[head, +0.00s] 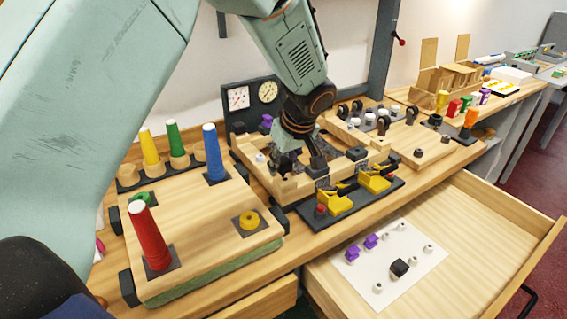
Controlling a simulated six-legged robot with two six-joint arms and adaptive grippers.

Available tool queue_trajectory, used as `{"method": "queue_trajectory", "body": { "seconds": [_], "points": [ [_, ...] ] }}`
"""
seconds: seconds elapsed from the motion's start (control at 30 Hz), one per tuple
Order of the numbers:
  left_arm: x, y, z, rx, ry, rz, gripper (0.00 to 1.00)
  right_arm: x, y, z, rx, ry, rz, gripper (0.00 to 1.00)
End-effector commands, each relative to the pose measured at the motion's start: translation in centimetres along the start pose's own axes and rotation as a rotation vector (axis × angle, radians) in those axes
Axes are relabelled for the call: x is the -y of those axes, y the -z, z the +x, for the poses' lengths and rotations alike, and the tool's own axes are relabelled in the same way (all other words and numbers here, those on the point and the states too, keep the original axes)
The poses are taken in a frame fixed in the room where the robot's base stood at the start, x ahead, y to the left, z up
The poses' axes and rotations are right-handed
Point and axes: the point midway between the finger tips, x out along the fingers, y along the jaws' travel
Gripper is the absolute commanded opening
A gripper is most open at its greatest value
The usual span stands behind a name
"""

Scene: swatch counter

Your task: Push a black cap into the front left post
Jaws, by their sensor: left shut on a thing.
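My left gripper (299,156) reaches down from above over the left part of a low wooden frame (262,172). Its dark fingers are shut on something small. What it holds is mostly hidden by the fingers, so I cannot tell for sure that it is a black cap. The front left post is hard to make out beside the fingers, and I cannot tell whether the held thing touches it. A black piece (357,153) sits on the right part of the frame. My right gripper is not in view.
A wooden board with a red cone (148,238) and a blue cone (213,153) stands left. Yellow clamps (334,201) on a dark base sit in front of the frame. The open drawer holds a white sheet (411,276) with purple, black and grey pieces. Gauges (239,97) stand behind.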

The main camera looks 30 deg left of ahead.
Motion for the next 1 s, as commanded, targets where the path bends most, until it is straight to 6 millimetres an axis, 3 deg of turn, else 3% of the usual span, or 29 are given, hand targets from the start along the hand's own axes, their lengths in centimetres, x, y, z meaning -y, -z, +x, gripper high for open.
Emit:
{"method": "queue_trajectory", "body": {
  "seconds": [1.0],
  "points": [
    [-0.5, -0.5, 1.0, -0.001, -0.001, 0.0, 0.15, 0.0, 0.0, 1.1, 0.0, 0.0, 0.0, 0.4]
  ]
}}
